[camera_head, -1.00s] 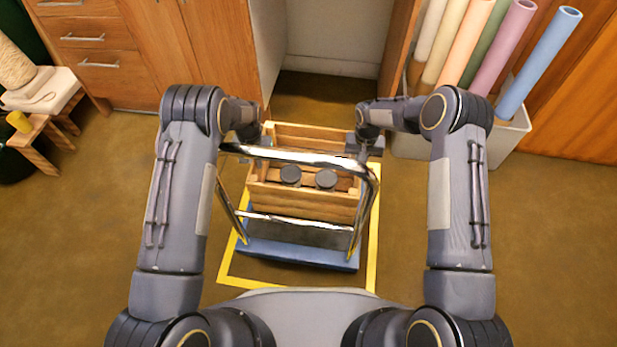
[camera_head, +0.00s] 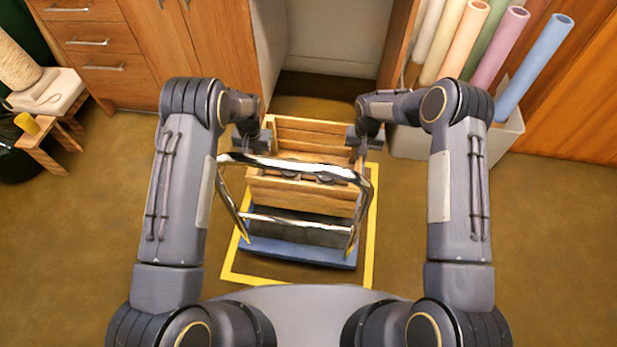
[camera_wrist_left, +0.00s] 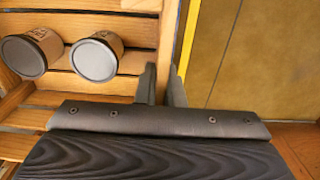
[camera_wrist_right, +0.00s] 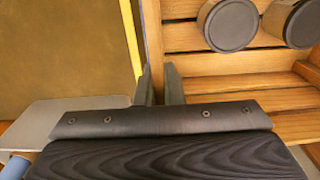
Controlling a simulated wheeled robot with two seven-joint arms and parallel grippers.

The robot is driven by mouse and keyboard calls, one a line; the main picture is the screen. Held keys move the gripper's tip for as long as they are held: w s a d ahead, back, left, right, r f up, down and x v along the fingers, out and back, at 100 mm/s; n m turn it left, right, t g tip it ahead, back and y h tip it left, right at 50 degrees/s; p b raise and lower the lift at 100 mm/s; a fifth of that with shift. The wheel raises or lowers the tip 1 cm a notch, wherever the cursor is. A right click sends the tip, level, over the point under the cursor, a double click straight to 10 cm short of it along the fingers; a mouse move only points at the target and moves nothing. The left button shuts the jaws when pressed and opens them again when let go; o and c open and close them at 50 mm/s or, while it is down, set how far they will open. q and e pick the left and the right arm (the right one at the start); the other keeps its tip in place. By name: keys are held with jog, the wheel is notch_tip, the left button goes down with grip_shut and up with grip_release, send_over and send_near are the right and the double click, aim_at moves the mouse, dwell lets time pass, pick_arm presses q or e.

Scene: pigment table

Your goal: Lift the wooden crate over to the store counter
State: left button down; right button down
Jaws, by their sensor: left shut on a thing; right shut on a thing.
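The wooden crate (camera_head: 300,195), a slatted open box, is over the blue-decked trolley (camera_head: 300,251), behind its chrome handle. Whether it touches the deck is hidden. Two dark-lidded jars are inside; the left wrist view shows them as a left jar (camera_wrist_left: 22,57) and a right jar (camera_wrist_left: 97,58). My left gripper (camera_head: 262,139) is shut on the crate's left side wall. My right gripper (camera_head: 357,140) is shut on its right side wall. Each wrist view shows the fingers on either side of a wall. I cannot make out a store counter.
The trolley's chrome handle (camera_head: 300,168) arches in front of the crate. Yellow floor tape (camera_head: 372,230) surrounds the trolley. Wooden cabinets (camera_head: 205,50) and an open recess stand behind. A white bin (camera_head: 505,135) of coloured rolls is at right, a small stool (camera_head: 45,140) at left.

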pick_arm(q)
jog(key=shift+r, duration=0.2)
pick_arm(e)
jog(key=shift+r, duration=0.2)
